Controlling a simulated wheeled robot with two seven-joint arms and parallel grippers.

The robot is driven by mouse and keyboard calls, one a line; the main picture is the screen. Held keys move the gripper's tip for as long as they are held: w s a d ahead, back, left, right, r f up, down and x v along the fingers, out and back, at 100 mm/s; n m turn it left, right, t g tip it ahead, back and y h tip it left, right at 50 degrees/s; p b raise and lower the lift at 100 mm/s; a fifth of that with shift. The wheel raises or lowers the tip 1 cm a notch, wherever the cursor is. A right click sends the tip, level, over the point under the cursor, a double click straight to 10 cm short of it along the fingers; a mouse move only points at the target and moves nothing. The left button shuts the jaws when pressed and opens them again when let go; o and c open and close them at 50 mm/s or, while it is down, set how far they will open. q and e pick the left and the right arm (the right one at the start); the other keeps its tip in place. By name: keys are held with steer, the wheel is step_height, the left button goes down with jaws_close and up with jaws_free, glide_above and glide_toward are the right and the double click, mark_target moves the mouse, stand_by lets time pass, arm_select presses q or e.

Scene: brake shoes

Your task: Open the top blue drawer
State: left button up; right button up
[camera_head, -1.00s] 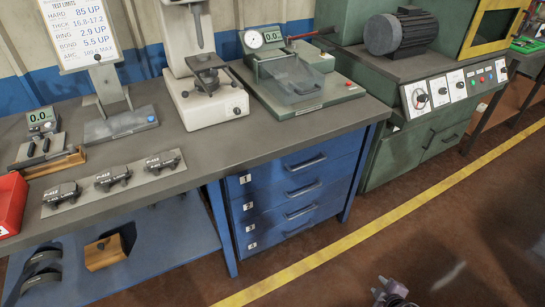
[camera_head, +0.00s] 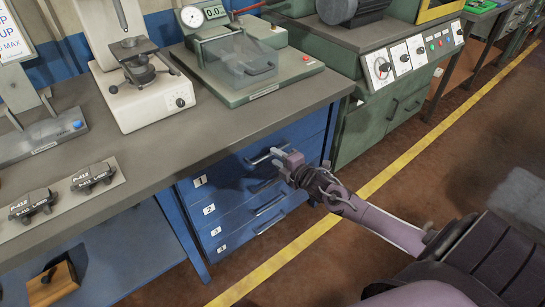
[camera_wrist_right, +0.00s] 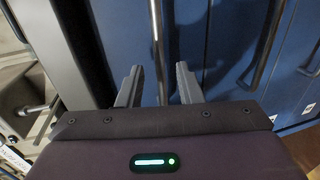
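The top blue drawer (camera_head: 226,172), marked 1, is shut in the stack under the bench top. Its bar handle (camera_head: 257,159) is partly hidden behind my right gripper (camera_head: 283,159) in the head view. My right gripper is open, close to the drawer front. In the right wrist view, its two grey fingers (camera_wrist_right: 158,86) stand apart, with the top drawer's handle (camera_wrist_right: 158,35) in line with the gap between them. I see no contact with the handle. My left gripper is not in view.
Lower blue drawers (camera_head: 268,205) with bar handles sit below. The grey bench top (camera_head: 130,165) overhangs them and carries a dial gauge fixture (camera_head: 245,65) and a microscope-like stand (camera_head: 135,85). A green machine cabinet (camera_head: 375,120) stands to the right. The floor in front is clear.

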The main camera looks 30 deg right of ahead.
steer(key=shift+x, duration=1.1)
jaws_close()
